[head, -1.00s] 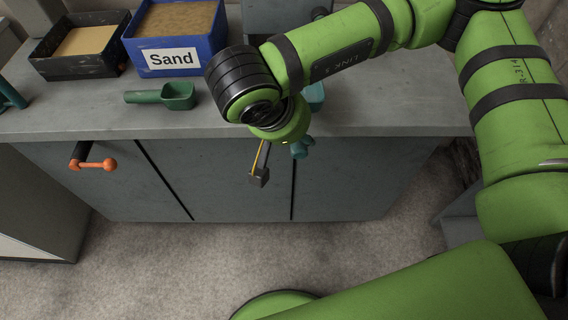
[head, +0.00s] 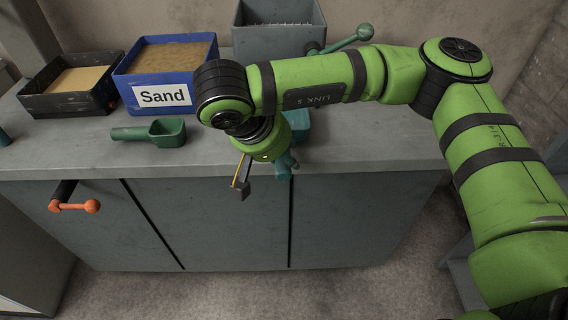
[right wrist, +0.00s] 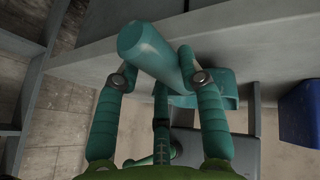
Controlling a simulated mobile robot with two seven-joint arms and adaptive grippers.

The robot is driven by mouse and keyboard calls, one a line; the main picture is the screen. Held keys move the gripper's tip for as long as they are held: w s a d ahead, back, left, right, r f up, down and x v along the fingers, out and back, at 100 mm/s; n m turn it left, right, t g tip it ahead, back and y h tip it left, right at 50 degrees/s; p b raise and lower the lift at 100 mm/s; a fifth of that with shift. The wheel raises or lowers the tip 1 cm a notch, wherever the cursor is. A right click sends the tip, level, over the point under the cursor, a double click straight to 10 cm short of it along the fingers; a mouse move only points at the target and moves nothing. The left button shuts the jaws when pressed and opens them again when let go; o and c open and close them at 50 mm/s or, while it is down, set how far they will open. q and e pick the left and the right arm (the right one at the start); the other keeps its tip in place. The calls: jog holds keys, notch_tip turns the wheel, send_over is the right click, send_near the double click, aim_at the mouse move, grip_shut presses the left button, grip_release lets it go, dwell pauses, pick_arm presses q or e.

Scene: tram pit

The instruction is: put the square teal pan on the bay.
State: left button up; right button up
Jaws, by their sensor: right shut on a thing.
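The square teal pan (head: 297,125) shows only in part in the head view, behind my right wrist at the worktop's front edge. In the right wrist view its handle (right wrist: 148,50) lies between the fingers, with the pan body (right wrist: 215,85) behind it. My right gripper (right wrist: 157,75) is shut on the handle; in the head view the gripper (head: 285,163) is mostly hidden by the wrist. I cannot tell whether the pan touches the worktop. I cannot make out a surface that is clearly the bay. My left gripper is not in view.
On the grey worktop (head: 60,150) stand a black tray (head: 60,102), a blue Sand bin (head: 163,97), a green scoop (head: 150,132) and a grey bin (head: 262,42). A green bar (head: 345,42) with ball ends is near the grey bin. An orange handle (head: 75,206) sticks out in front.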

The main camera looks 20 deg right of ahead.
jog(key=w+d, duration=0.1)
jog(key=w, duration=0.4)
jog(key=w+d, duration=0.1)
jog(key=w, duration=0.3)
jog(key=w+d, duration=0.2)
jog(key=w, duration=0.3)
jog(key=shift+w+d+p, duration=0.1)
jog(key=shift+w+p, duration=0.2)
jog(key=shift+p, duration=0.05)
jog(key=shift+w+d+f, duration=0.1)
jog(key=shift+w+f, duration=0.1)
jog(key=shift+w, duration=0.05)
jog(key=shift+f+b, duration=0.4)
jog(key=shift+f, duration=0.3)
jog(key=o, duration=1.3)
jog(key=shift+s, duration=0.1)
